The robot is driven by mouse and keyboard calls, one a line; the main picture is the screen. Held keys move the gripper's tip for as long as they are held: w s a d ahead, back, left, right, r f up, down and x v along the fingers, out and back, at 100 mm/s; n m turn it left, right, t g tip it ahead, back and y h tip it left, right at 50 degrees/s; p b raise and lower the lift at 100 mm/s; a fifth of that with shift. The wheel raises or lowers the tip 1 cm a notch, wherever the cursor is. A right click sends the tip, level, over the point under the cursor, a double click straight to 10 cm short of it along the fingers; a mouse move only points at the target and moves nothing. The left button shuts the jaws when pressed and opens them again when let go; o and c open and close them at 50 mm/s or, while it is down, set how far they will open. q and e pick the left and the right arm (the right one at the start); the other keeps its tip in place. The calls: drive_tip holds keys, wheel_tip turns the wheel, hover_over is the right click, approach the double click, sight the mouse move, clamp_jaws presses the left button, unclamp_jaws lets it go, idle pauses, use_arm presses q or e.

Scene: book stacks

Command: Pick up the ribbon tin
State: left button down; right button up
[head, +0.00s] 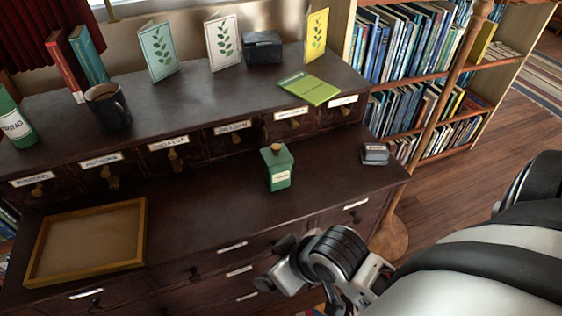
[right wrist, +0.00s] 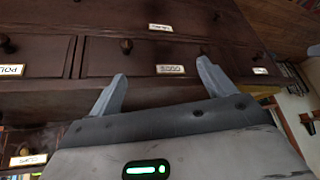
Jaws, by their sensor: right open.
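A small, low grey tin (head: 375,154) with a pale label sits near the right end of the cabinet's lower top; it looks like the ribbon tin, but its label is too small to read. My right gripper (head: 275,264) is in front of the cabinet, below and left of this tin and apart from it. In the right wrist view my right gripper (right wrist: 163,88) is open and empty, its fingers toward the drawer fronts. The tin does not show there. My left gripper is not in view.
A green lidded canister (head: 278,170) stands mid-surface, left of the grey tin. A wooden tray (head: 141,232) lies at left. A mug (head: 108,108), cards and a green book (head: 310,90) are on the upper shelf. A wooden post (head: 428,130) rises at right.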

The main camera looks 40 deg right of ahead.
wheel_tip(320, 180, up, 2)
drive_tip(key=w+g, duration=0.1)
drive_tip(key=g, duration=0.1)
drive_tip(key=m+g+h, duration=0.2)
drive_tip(key=m+g, duration=0.2)
drive_tip(key=m, duration=0.1)
approach(276, 154)
drive_tip(key=f, duration=1.2)
drive_tip(key=shift+w+d+f+b, duration=0.1)
drive_tip(key=shift+d+f+b, duration=0.15)
drive_tip(key=shift+f+b, duration=0.05)
drive_tip(key=c, duration=1.1)
